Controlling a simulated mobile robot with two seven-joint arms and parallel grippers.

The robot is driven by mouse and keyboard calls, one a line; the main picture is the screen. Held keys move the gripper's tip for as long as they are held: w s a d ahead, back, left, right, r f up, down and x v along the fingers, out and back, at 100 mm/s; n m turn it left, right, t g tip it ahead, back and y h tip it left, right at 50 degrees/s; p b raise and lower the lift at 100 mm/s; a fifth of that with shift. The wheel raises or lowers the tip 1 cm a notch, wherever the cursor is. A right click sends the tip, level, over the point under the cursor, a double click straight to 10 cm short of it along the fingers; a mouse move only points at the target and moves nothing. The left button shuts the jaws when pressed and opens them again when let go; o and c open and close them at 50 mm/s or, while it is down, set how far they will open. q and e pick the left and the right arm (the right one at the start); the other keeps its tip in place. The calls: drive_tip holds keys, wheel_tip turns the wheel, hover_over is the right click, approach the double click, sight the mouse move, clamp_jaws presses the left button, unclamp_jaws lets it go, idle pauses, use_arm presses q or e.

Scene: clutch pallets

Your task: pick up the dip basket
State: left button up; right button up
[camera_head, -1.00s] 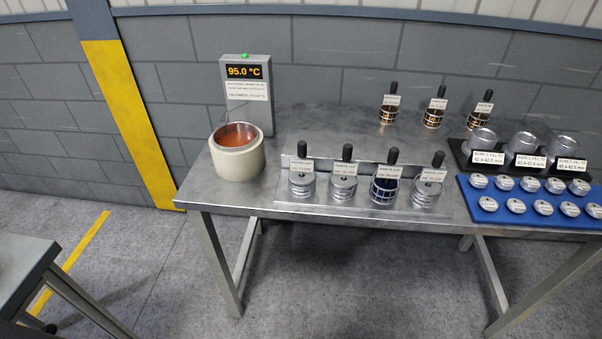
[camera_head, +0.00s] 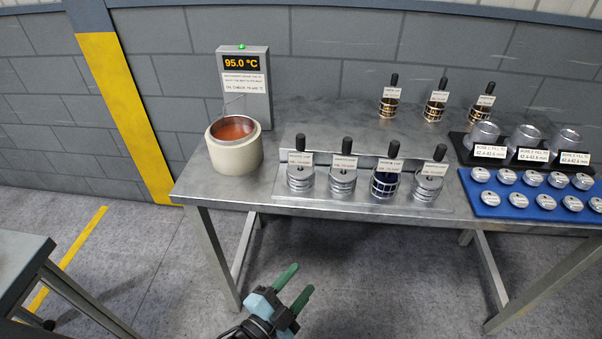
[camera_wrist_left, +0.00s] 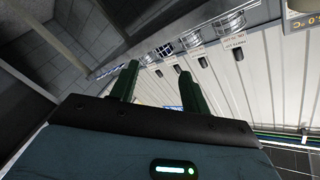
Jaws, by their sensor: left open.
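A dark blue, cage-like container with a black upright handle and a white tag (camera_head: 385,184) stands third from left in the front row on the metal table. It looks like the dip basket, but the tag is too small to read. My left gripper (camera_head: 295,282) is in front of the table, below the front row, its two green fingers apart and empty. In the left wrist view, the left gripper (camera_wrist_left: 158,72) also shows open, with the row of handled items beyond its fingers. My right gripper is not in view.
Silver handled pieces (camera_head: 301,178) stand beside the cage. Brass-coloured ringed pieces (camera_head: 389,107) stand behind. A cream pot of orange liquid (camera_head: 235,152) and a 95.0 °C display (camera_head: 244,80) are at left. A blue tray of discs (camera_head: 490,209) is at right.

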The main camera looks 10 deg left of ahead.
use_arm(q)
drive_tip(key=w+d+r+m+g+h+b, duration=0.15)
drive_tip(key=d+r+m+g+h, duration=0.5)
drive_tip(key=m, duration=0.65)
drive_tip(key=w+d+r+m+g+h+p, duration=0.15)
drive_tip(key=d+r+m+g+h, duration=0.25)
drive_tip(key=d+r+m+h, duration=0.65)
drive_tip(key=m+y+b, duration=0.3)
drive_tip(key=m+y, duration=2.4)
drive_tip(key=m, duration=0.3)
approach(301, 136)
wheel_tip(301, 136, down, 2)
drive_tip(key=w+a, duration=0.1)
drive_tip(key=w, duration=0.1)
drive_tip(key=shift+w+a+f+g, duration=0.1)
drive_tip(key=shift+w+f+g, duration=0.1)
drive_tip(key=shift+f, duration=0.65)
drive_tip(key=shift+w+f+g, duration=0.15)
drive_tip(key=shift+w+f, duration=0.1)
drive_tip(key=shift+f, duration=0.55)
drive_tip(key=x, duration=0.4)
drive_tip(key=shift+f, duration=0.2)
clamp_jaws()
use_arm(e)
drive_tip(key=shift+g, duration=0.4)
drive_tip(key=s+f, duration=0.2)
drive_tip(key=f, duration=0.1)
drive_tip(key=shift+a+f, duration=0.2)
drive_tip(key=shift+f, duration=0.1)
